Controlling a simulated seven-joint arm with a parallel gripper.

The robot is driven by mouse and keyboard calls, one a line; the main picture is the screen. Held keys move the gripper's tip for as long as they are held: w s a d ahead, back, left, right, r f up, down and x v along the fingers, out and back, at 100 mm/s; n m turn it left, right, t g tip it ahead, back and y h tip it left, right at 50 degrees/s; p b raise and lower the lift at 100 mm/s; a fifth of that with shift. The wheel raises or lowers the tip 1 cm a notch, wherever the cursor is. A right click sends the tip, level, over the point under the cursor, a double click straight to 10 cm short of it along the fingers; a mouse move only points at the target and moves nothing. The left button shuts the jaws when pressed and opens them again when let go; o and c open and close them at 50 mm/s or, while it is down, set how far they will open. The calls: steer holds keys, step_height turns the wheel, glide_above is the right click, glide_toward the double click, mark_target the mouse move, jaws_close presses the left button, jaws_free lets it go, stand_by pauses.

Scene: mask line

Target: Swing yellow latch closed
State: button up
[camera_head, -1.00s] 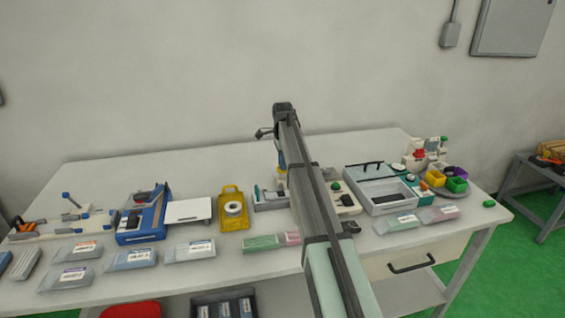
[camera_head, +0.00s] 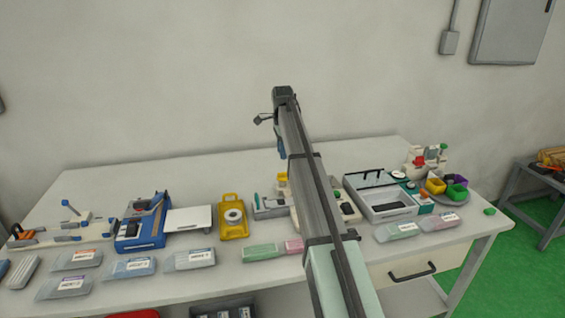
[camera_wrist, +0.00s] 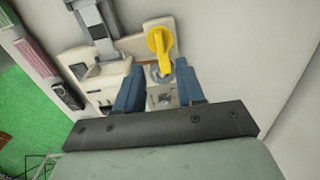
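The yellow latch (camera_wrist: 160,42) shows in the wrist view as a lever with a rounded knob end, mounted on a cream fixture (camera_wrist: 110,82). My gripper (camera_wrist: 158,76) has two blue fingers spread apart, with nothing held between them. The latch appears just beyond the fingertips, in line with the gap; no contact is visible. A blue finger (camera_head: 281,148) shows above the table beside the arm.
A grey lidded box (camera_head: 385,208) stands right of the arm, with colored cups (camera_head: 436,186) beyond it. A yellow tray with a white roll (camera_head: 233,230) and a blue device (camera_head: 140,230) stand left. Labelled packets line the front edge. Space above the table is open.

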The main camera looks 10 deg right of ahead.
steer(key=shift+r, duration=2.6)
steer(key=shift+a, duration=0.1)
